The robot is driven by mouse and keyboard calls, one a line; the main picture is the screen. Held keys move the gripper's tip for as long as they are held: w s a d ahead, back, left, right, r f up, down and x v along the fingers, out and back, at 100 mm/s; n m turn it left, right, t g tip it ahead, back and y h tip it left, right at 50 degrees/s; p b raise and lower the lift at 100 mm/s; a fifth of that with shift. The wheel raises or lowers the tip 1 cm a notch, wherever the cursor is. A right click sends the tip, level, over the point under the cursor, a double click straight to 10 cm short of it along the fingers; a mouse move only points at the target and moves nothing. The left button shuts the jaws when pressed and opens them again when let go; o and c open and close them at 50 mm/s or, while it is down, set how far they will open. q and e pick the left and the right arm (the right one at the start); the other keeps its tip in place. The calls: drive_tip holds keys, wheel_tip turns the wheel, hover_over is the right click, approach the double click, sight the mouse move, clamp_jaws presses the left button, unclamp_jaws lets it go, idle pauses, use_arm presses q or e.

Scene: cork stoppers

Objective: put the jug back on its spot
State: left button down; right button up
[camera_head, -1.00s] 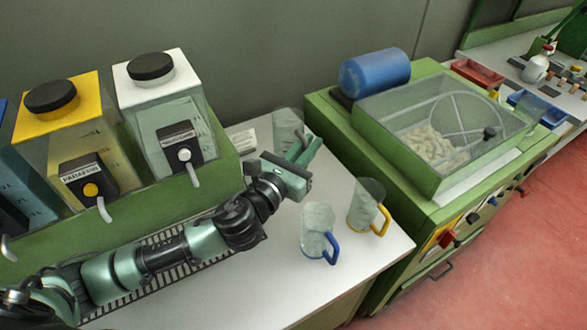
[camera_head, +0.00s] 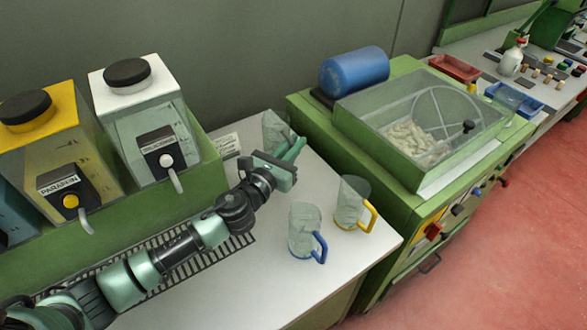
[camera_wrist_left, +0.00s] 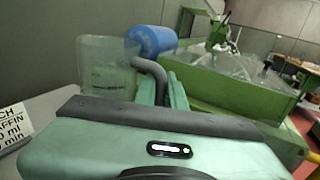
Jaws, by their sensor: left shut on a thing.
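A clear jug with a dark grey handle (camera_head: 273,128) is at the back of the white table (camera_head: 310,277), near the wall. It also shows in the left wrist view (camera_wrist_left: 103,68), upright, with its handle at the fingers. My left gripper (camera_head: 296,148) is shut on this jug's handle. The arm hides the jug's lower part, so I cannot tell whether its base touches the table. A jug with a blue handle (camera_head: 304,228) and a jug with a yellow handle (camera_head: 351,200) stand upright nearer the table's right edge. My right gripper is not in view.
A white-topped dispenser (camera_head: 140,105) and a yellow-topped one (camera_head: 50,140) stand on a green base at left. A small label card (camera_head: 226,145) lies behind the arm. A green machine (camera_head: 400,170) with a blue motor stands right of the table. The table front is clear.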

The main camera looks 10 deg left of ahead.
use_arm(q)
drive_tip(key=shift+f+b, duration=1.3)
drive_tip(key=shift+f, duration=2.3)
drive_tip(key=shift+f, duration=0.15)
drive_tip(key=c, duration=1.5)
unclamp_jaws()
